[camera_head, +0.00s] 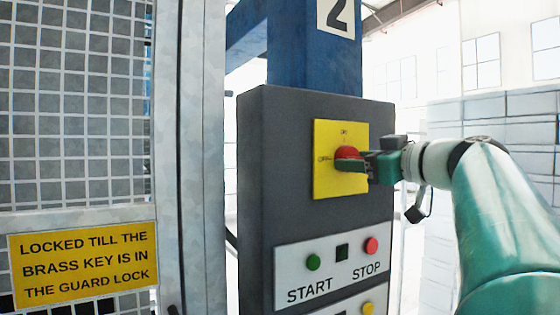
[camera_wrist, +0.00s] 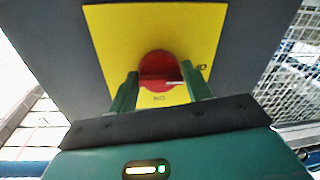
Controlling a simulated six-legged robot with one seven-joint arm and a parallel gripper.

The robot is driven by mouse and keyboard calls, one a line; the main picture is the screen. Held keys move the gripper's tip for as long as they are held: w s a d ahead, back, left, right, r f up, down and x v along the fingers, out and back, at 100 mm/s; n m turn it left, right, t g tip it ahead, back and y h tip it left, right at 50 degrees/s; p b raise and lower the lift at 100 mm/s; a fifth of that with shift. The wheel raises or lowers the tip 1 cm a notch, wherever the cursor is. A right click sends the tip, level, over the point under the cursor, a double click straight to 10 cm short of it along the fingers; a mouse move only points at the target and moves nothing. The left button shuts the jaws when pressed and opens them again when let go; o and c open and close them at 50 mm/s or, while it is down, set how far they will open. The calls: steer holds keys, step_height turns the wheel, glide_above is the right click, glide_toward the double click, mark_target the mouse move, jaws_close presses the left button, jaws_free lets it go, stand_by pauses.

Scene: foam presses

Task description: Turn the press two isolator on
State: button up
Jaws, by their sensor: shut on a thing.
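The press two isolator is a red rotary knob (camera_head: 347,153) on a yellow plate (camera_head: 326,184), set in the upper part of a dark grey control box (camera_head: 270,200). A blue post with a "2" sign (camera_head: 337,16) stands behind the box. My gripper (camera_head: 352,165) reaches in from the right and is shut on the red knob. In the wrist view the knob (camera_wrist: 158,70) sits between my two green fingers. A white mark on the knob points right there, towards plate lettering that is hard to read. The fingers partly hide the knob in the head view.
Below the isolator, a white panel (camera_head: 300,290) carries a green START button (camera_head: 313,262) and a red STOP button (camera_head: 371,245). A yellow button (camera_head: 368,308) is lower. A mesh guard (camera_head: 70,120) with a yellow warning sign (camera_head: 84,266) stands at left.

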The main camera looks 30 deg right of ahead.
steer(key=shift+m, duration=0.5)
steer(key=m, duration=0.6)
steer(key=m+h, duration=0.1)
steer(key=m, duration=0.5)
steer(key=m+t, duration=0.1)
steer(key=m, duration=0.5)
steer(key=shift+a+f+h, duration=0.1)
steer(key=shift+f+h, duration=0.15)
steer(key=shift+h, duration=0.15)
steer(key=o, duration=0.9)
steer(key=shift+s+r, duration=0.1)
steer(key=shift+s, duration=0.05)
steer(key=s, duration=0.4)
steer(key=s+f, duration=0.1)
steer(key=s, duration=0.8)
steer(key=shift+s+f, duration=0.15)
steer(key=shift+s, duration=0.1)
